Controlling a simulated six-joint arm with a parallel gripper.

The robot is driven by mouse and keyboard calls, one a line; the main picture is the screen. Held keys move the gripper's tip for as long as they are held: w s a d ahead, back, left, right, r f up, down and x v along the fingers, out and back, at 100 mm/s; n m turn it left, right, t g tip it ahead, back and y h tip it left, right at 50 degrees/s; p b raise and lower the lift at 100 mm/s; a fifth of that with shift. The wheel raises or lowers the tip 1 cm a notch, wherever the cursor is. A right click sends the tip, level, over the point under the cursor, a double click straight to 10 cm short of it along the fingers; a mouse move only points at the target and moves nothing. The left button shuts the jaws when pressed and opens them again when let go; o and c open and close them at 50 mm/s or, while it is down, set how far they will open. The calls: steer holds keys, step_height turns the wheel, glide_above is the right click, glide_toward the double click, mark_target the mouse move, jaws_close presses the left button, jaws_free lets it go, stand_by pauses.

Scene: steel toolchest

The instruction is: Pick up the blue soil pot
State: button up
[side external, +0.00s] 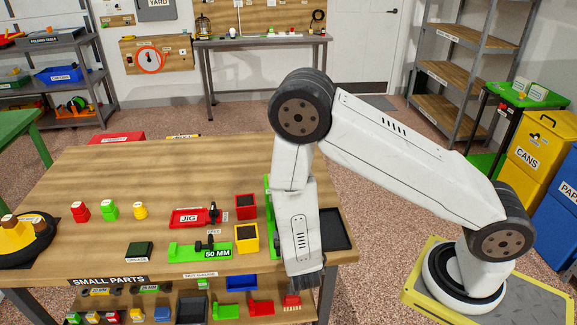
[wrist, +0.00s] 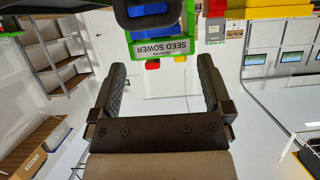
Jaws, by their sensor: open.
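My gripper (wrist: 160,75) is open, with its two dark fingers wide apart and nothing between them in the wrist view. In the side external view my gripper (side external: 304,284) points down at the table's front right edge, and its fingers are hard to make out. I cannot tell for sure which thing is the blue soil pot. Small blue parts (wrist: 150,52) show in a green frame labelled SEED SOWER (wrist: 165,46), beyond the fingers in the wrist view. A blue bin (side external: 236,282) sits on the lower front shelf in the side external view.
On the wooden table (side external: 110,180) stand a red JIG (side external: 188,217), a green 50 MM block (side external: 185,250), a red box (side external: 246,201) and a yellow box (side external: 238,244). A black tray (side external: 335,230) lies right of my arm. The table's back left is mostly clear.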

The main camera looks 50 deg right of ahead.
steer(key=shift+d, duration=0.1)
steer(key=shift+x, duration=1.25)
steer(key=shift+d, duration=0.1)
steer(key=shift+x, duration=2.55)
steer(key=shift+s+f, duration=0.1)
steer(key=shift+c, duration=0.2)
steer(key=c, duration=1.1)
